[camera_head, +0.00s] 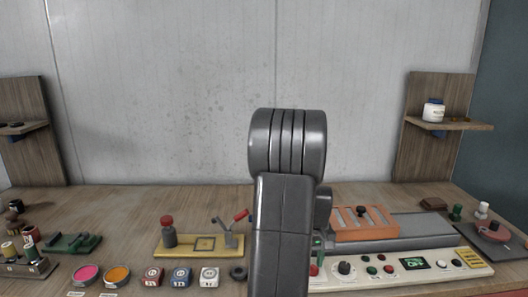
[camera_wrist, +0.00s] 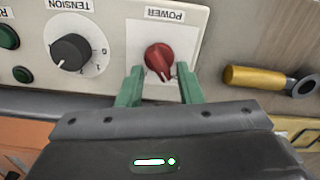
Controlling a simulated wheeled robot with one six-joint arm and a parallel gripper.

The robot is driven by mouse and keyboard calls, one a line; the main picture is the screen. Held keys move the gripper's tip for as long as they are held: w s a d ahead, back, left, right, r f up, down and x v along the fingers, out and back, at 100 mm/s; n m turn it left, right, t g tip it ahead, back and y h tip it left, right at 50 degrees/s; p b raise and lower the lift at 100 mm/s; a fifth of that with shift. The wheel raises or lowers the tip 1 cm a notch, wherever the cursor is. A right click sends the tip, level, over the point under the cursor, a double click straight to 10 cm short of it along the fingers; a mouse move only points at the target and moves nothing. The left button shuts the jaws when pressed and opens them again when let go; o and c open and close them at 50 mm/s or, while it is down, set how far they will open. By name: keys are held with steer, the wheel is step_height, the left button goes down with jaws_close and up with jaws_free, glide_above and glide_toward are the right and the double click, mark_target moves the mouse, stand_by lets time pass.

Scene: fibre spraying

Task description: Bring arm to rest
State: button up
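My gripper (camera_wrist: 160,71) shows in the wrist view with two green fingers spread apart. The red POWER knob (camera_wrist: 159,60) sits between and just beyond the fingertips, with a narrow gap visible on each side. Nothing is held between the fingers. In the head view my grey arm (camera_head: 285,200) stands upright in the middle, and the gripper is mostly hidden behind it. A red knob (camera_head: 314,270) shows at the left end of the control panel beside my arm.
The white control panel (camera_head: 390,282) carries a black TENSION knob (camera_wrist: 72,52) and buttons. An orange rack (camera_head: 345,233) stands behind it. A yellow lever plate (camera_head: 185,245) lies left of my arm. Wooden shelves stand at both sides, and the wall behind is bare.

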steer(key=m, duration=0.5)
steer(key=shift+d, duration=0.25)
steer(key=m, duration=0.4)
steer(key=shift+d+p, duration=0.15)
steer(key=shift+p, duration=0.15)
steer(key=shift+r, duration=1.1)
